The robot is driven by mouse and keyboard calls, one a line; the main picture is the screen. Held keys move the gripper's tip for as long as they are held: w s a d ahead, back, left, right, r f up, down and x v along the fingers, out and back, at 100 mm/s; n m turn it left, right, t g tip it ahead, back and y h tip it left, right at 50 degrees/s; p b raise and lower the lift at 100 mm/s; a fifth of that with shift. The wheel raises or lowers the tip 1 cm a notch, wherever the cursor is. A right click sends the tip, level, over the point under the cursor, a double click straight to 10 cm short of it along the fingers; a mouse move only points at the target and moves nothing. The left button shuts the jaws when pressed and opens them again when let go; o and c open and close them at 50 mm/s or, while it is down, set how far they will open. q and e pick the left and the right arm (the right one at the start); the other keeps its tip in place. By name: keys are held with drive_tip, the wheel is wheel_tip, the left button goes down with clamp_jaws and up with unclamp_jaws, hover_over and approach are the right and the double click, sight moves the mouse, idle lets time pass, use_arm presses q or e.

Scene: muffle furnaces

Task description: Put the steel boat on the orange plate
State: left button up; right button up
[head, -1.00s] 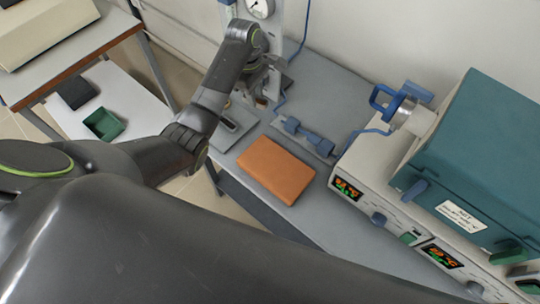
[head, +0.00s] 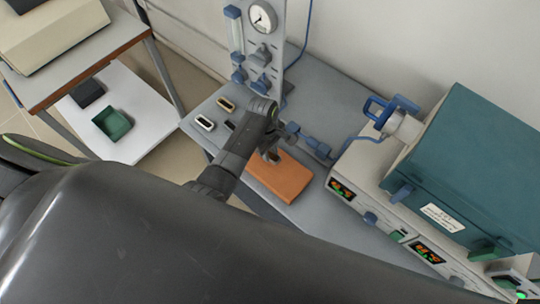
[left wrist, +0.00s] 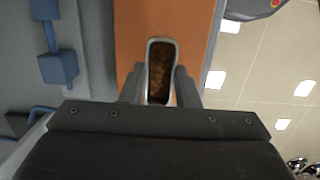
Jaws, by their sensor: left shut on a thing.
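The orange plate (head: 287,182) lies flat on the grey bench, left of the furnace. My left gripper (head: 271,157) is over the plate's far left end. In the left wrist view my left gripper (left wrist: 159,88) is shut on the steel boat (left wrist: 160,68), an oblong dish with a pale rim and a brown inside. The boat is between the two fingers, with the orange plate (left wrist: 190,25) behind it. I cannot tell whether the boat touches the plate. In the head view the boat is mostly hidden by the gripper. My right gripper is not in view.
A blue dumbbell-shaped piece (head: 311,141) lies behind the plate. The teal furnace (head: 465,170) stands right. A gauge panel (head: 262,45) stands at the back.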

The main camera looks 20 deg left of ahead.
sight(270, 156)
use_arm(q)
wheel_tip(270, 156, down, 4)
drive_tip(key=shift+r, duration=0.15)
idle(0.3)
drive_tip(key=shift+f, duration=0.3)
drive_tip(key=o, duration=1)
drive_tip(key=shift+r, duration=0.1)
drive_tip(key=shift+r, duration=0.15)
drive_tip(key=r, duration=0.4)
drive_tip(key=a+r, duration=0.1)
drive_tip(key=r, duration=0.7)
drive_tip(key=shift+w+a, duration=0.2)
drive_tip(key=shift+a, duration=0.05)
